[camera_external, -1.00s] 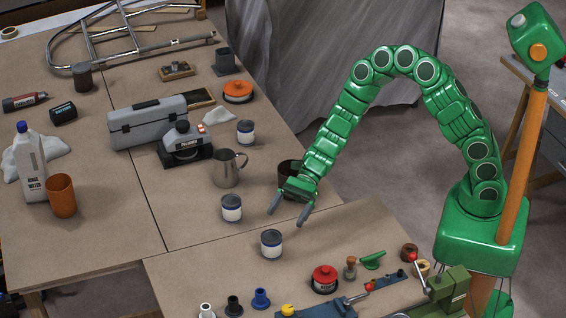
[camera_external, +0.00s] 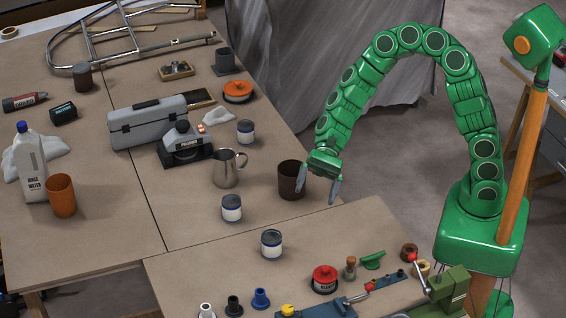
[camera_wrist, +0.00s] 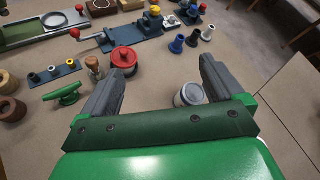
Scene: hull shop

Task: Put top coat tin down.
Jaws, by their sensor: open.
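Three similar white tins with blue bands and grey lids stand upright. One tin (camera_external: 271,244) is on the front bench near its left part. A second tin (camera_external: 231,208) is on the back bench near its front edge, and a third tin (camera_external: 245,131) is farther back. Their labels are too small to read, so I cannot tell which is the top coat tin. My gripper (camera_external: 317,190) is open and empty, raised up and right of the front-bench tin. In the wrist view, one tin (camera_wrist: 190,95) shows beyond my open fingers (camera_wrist: 162,68), apart from them.
A dark brown cup (camera_external: 290,180) stands beside my gripper, partly behind it. A metal jug (camera_external: 226,170) and a polisher (camera_external: 184,146) are to the left.

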